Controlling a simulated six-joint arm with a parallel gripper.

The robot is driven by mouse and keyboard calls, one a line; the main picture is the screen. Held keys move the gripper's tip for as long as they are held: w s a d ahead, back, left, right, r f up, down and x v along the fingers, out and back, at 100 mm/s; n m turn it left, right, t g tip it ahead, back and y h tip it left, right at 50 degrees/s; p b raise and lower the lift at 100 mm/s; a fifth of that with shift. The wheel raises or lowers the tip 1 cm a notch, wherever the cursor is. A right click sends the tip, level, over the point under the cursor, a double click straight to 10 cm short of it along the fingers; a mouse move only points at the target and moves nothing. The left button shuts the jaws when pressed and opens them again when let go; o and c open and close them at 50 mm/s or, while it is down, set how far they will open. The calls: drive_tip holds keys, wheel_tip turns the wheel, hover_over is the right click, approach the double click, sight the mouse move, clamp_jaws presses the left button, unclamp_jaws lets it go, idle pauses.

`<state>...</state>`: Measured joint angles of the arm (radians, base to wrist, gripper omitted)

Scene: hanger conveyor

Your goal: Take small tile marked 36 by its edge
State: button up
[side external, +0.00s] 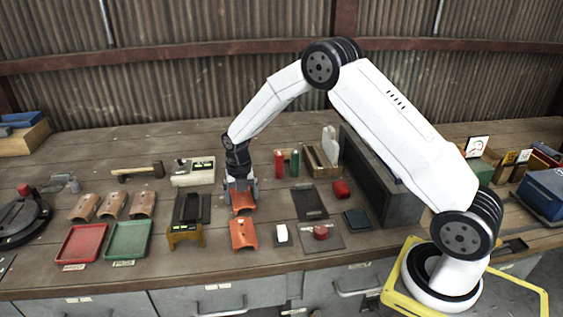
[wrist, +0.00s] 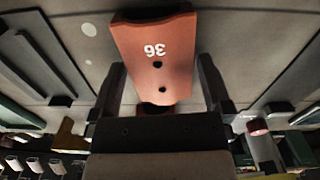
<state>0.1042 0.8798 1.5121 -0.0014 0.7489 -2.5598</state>
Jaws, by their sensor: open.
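The orange tile marked 36 (wrist: 155,75) is in the wrist view, its number upside down above two dark holes. It lies between the two dark fingers of my gripper (wrist: 161,64), which is open, with a gap visible on each side. The tile's near end runs down to the gripper body, which may hide part of it. In the side view, my gripper (side external: 241,189) is low over the bench at an orange tile (side external: 243,203); the number is not readable there. A second orange tile (side external: 243,235) lies nearer the bench's front edge.
A black block on a yellow stand (side external: 186,235) is left of the tiles. A white block (side external: 281,235) and a grey plate with a red knob (side external: 321,236) are right. Red (side external: 80,244) and green (side external: 128,241) trays lie farther left, with several tan tiles (side external: 113,206) behind.

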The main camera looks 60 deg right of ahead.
drive_tip(key=shift+f, duration=0.2)
drive_tip(key=shift+c, duration=0.2)
drive_tip(key=c, duration=1)
drive_tip(key=shift+r, duration=0.1)
drive_tip(key=shift+c, duration=0.2)
drive_tip(key=shift+r, duration=0.85)
drive_tip(key=s+a+r, duration=0.1)
drive_tip(key=s+r, duration=1)
drive_tip(key=s, duration=0.3)
drive_tip(key=shift+a, duration=0.1)
